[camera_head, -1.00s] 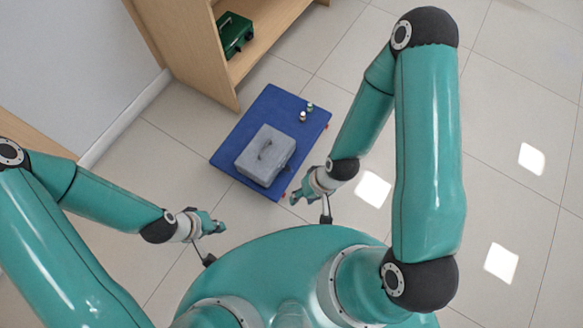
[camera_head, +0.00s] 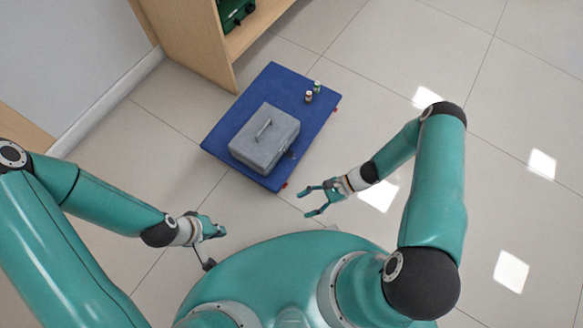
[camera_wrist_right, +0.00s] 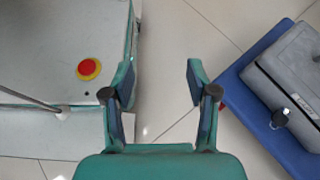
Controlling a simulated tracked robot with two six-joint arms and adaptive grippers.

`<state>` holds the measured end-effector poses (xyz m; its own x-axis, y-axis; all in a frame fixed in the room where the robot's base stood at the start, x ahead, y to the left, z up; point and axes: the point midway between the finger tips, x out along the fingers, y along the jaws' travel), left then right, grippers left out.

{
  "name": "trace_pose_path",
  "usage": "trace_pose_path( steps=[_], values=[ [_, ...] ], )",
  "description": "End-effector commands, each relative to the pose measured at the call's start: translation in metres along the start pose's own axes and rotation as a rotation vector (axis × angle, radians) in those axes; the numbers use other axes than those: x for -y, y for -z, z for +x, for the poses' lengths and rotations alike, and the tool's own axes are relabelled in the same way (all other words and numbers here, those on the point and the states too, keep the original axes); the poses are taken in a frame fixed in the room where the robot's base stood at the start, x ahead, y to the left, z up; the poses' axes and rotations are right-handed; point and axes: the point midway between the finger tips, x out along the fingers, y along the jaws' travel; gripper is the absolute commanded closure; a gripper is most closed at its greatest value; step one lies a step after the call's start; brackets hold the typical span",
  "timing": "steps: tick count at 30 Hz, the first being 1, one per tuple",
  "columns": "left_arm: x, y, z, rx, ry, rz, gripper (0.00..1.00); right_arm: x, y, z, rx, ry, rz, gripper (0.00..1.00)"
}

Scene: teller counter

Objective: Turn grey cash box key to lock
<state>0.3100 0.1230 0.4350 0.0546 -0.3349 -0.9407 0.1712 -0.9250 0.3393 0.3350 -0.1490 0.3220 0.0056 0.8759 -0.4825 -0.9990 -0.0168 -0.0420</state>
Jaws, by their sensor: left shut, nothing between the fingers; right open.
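The grey cash box (camera_head: 262,140) sits closed, handle on top, on a blue platform (camera_head: 222,150). In the right wrist view its edge shows at the right (camera_wrist_right: 296,65). My right gripper (camera_head: 304,202) is open and empty, in front of the platform's near corner and apart from the box. In the wrist view its fingers (camera_wrist_right: 160,68) have bare floor between them.
Two small containers stand on the platform, one reddish (camera_head: 309,96) and one green (camera_head: 317,87). A wooden shelf (camera_head: 190,50) with a green box (camera_head: 234,12) stands behind. Tiled floor (camera_head: 400,60) to the right is clear.

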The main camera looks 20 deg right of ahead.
Motion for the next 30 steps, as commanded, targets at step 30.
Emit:
trace_pose_path(
  steps=[30],
  values=[
    [0.048,0.001,0.132,-0.001,0.0,0.0,1.0,0.15,0.177,-0.006,0.448,0.898,0.268,0.42]
  ],
)
